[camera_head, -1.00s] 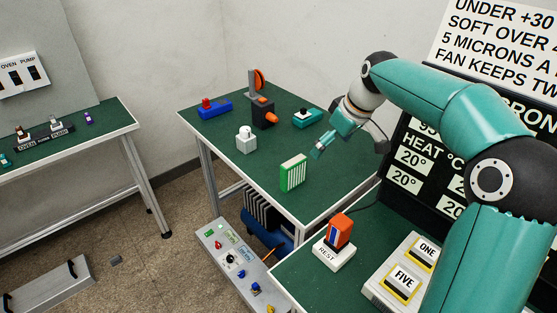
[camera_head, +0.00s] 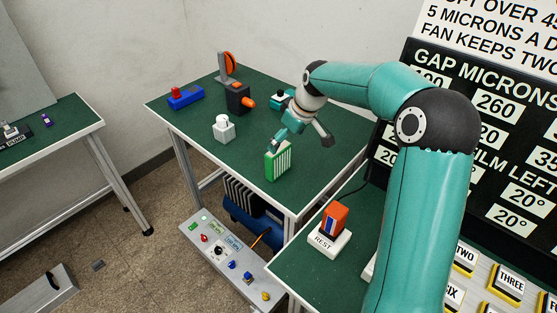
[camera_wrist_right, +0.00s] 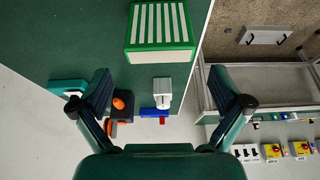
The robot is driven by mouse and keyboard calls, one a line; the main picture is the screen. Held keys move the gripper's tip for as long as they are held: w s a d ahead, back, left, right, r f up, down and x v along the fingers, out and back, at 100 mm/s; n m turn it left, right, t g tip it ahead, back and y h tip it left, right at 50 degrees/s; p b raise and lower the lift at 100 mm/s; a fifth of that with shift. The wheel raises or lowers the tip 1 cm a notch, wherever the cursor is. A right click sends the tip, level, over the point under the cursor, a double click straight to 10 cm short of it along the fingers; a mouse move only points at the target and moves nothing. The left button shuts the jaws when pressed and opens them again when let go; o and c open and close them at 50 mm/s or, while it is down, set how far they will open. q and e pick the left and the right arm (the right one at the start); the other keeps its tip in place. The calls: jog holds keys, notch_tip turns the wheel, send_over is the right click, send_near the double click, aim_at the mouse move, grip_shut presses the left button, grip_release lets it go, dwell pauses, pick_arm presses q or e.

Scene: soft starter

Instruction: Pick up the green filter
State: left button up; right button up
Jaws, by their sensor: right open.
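The green filter (camera_head: 278,162), a green-framed block with white pleats, stands upright near the front edge of the green-topped far table (camera_head: 215,165). My right gripper (camera_head: 279,138) is just above and behind the filter in the head view, apart from it as far as I can tell. In the right wrist view the filter (camera_wrist_right: 160,30) lies ahead, past the two spread fingers of the open, empty right gripper (camera_wrist_right: 160,80). The filter sits roughly centred between the finger lines. My left gripper is not in view.
A white block with a knob (camera_head: 223,129), a blue block with a red top (camera_head: 185,97), a dark device with an orange knob (camera_head: 238,97) and a teal block (camera_head: 281,101) stand farther back. A REST stand with an orange block (camera_head: 331,228) is on the nearer table.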

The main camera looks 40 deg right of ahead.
aim_at(280, 150)
jog(key=shift+x, duration=1.1)
jog(key=p+x, duration=0.1)
jog(key=x, duration=0.3)
jog(key=shift+w+f+p, duration=0.3)
jog(key=shift+f, duration=0.2)
jog(key=c, duration=0.9)
jog(key=shift+o, duration=0.2)
jog(key=shift+r, duration=0.1)
